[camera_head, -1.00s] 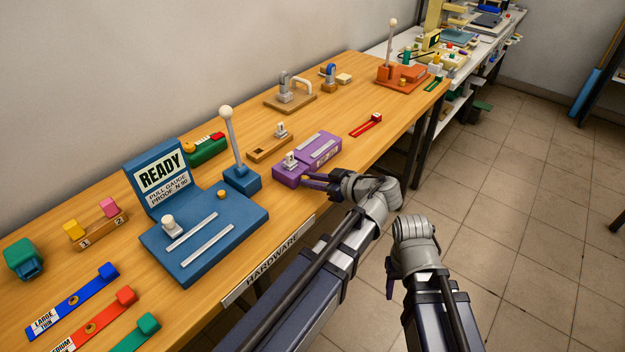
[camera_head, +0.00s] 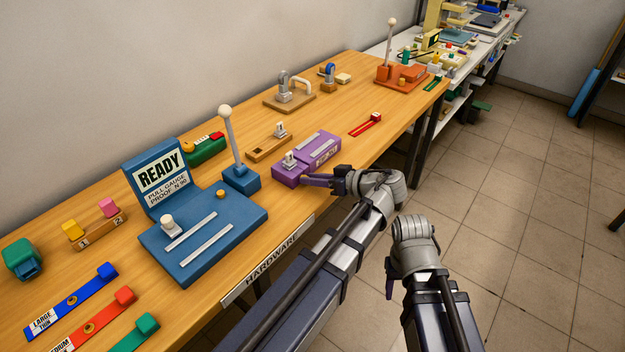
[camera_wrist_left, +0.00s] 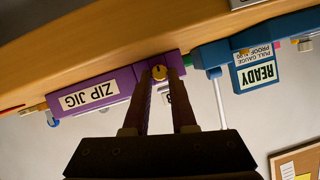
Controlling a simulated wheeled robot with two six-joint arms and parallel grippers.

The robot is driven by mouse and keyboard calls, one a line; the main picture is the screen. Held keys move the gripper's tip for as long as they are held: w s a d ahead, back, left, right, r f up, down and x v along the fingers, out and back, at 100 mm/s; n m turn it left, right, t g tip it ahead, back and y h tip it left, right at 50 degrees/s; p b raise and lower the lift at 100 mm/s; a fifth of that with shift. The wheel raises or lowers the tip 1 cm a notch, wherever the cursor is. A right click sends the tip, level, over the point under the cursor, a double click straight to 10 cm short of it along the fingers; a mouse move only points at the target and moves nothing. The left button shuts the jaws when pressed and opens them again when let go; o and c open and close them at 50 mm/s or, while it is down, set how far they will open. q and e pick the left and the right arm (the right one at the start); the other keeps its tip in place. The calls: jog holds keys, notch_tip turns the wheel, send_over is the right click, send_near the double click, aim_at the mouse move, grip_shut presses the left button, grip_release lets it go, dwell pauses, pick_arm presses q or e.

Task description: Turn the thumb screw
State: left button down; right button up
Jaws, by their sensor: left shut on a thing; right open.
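The purple zip jig (camera_head: 306,158) sits at the front edge of the wooden bench in the head view. In the left wrist view the purple jig (camera_wrist_left: 118,80) appears upside down with its "ZIP JIG" label. A round brass thumb screw (camera_wrist_left: 159,72) is on its front face, between my left fingertips. My left gripper (camera_head: 304,180) reaches the jig's front and is shut on the thumb screw. The screw is hidden in the head view. My right gripper (camera_head: 389,287) hangs beyond the bench's front edge, open and empty, its fingers partly hidden.
A blue pull gauge (camera_head: 202,235) with a "READY" sign stands left of the jig. A small wooden block with a metal fitting (camera_head: 269,146) lies behind the jig. A red strip (camera_head: 366,125) lies to its right. Floor space right of the bench is clear.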

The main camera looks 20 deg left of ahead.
pick_arm(q)
jog(key=shift+w+f+m+g+y+b, duration=0.15)
jog(key=shift+m+g+y+b, duration=0.3)
jog(key=shift+m+g, duration=0.55)
pick_arm(e)
jog(key=shift+f, duration=0.6)
pick_arm(q)
jog(key=shift+m, duration=0.3)
jog(key=c, duration=0.7)
grip_release()
jog(key=shift+c, duration=0.2)
jog(key=shift+w+d, duration=0.1)
